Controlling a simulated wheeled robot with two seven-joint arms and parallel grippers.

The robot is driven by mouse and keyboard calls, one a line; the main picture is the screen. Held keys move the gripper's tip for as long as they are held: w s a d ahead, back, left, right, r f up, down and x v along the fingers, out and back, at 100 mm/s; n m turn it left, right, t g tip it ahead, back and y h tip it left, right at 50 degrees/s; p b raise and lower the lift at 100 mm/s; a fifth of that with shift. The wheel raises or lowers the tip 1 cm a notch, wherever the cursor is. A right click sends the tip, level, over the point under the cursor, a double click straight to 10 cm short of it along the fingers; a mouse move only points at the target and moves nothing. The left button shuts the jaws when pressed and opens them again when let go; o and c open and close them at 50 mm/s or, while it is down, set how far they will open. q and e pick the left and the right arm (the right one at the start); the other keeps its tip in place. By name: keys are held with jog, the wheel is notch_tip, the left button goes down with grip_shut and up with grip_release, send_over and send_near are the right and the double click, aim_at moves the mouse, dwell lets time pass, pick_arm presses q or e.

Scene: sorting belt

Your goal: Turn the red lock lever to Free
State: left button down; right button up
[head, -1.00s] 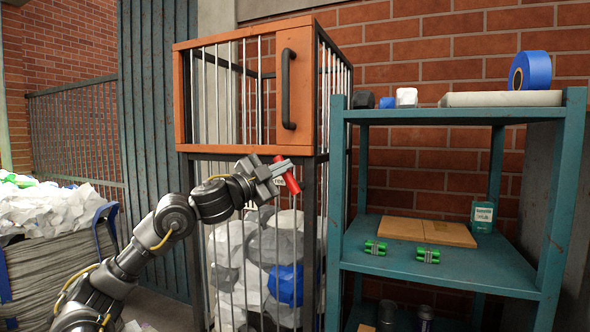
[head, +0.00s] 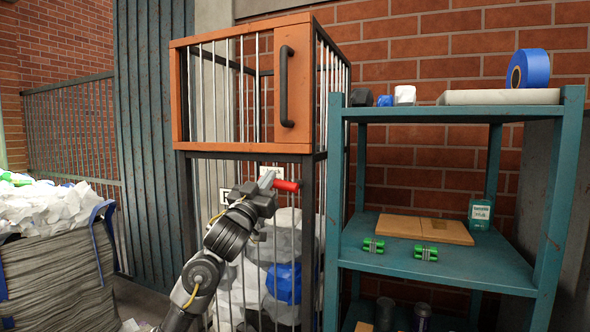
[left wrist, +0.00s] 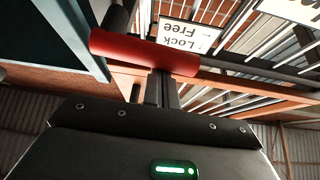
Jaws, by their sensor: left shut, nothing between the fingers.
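The red lock lever (head: 286,185) is on the front of the barred cage, just under the orange door. It lies about level in the head view. In the left wrist view the red lever (left wrist: 135,50) runs across the upper left, in front of a white label (left wrist: 188,36) reading "Lock" and "Free" with an arrow. My left gripper (head: 267,180) is shut and empty, its tips at the lever's left end. In the left wrist view its fingers (left wrist: 162,88) reach up against or just beside the lever; I cannot tell if they touch. My right gripper is out of view.
The orange barred door (head: 285,80) with a black handle is above the lever. A teal shelf (head: 450,113) stands close on the right, holding green objects, boards and a blue roll. A bin (head: 50,260) heaped with white bags is at the left.

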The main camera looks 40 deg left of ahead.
pick_arm(q)
jog(key=shift+a+f+n+g+y, duration=0.1)
jog(key=shift+f+n+g+y, duration=0.25)
jog(key=shift+n+y, duration=0.65)
jog(key=shift+f+n, duration=0.1)
jog(key=shift+n, duration=0.2)
notch_tip(320, 180, up, 5)
jog(key=p, duration=0.5)
jog(key=b+v, duration=0.5)
jog(key=v, duration=0.6)
jog(key=shift+a+f, duration=0.3)
